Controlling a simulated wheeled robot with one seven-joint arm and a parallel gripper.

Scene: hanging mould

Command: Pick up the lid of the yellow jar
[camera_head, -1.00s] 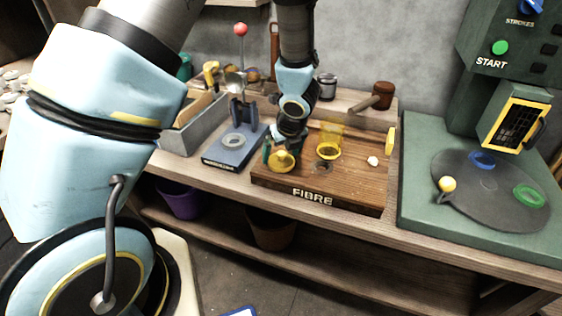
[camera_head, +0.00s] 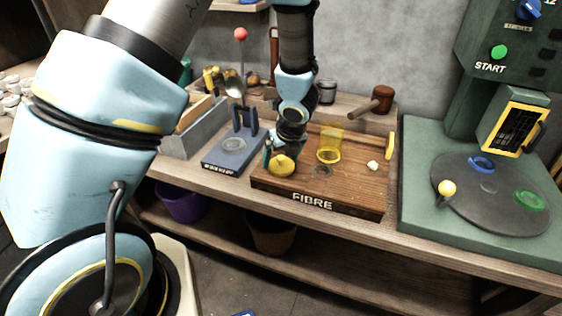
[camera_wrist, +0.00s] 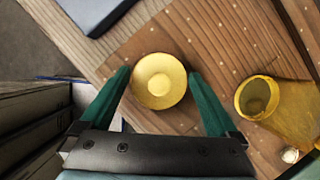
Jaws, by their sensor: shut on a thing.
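The yellow lid (camera_head: 281,166), round with a raised knob, is at the left of the wooden FIBRE board. In the wrist view the lid (camera_wrist: 158,80) lies between the two green fingers of my gripper (camera_wrist: 160,75), which are shut on it. I cannot tell whether it touches the board or is just above it. The yellow see-through jar (camera_head: 329,151) stands open to the right of the lid, apart from my gripper. It also shows at the right of the wrist view (camera_wrist: 284,108).
The wooden board (camera_head: 345,188) also bears a small white lump (camera_head: 373,166) and a faint ring mark. A blue stand (camera_head: 229,152) is to the left, a mallet (camera_head: 382,97) behind. A green machine (camera_head: 420,190) with a dark round plate stands to the right.

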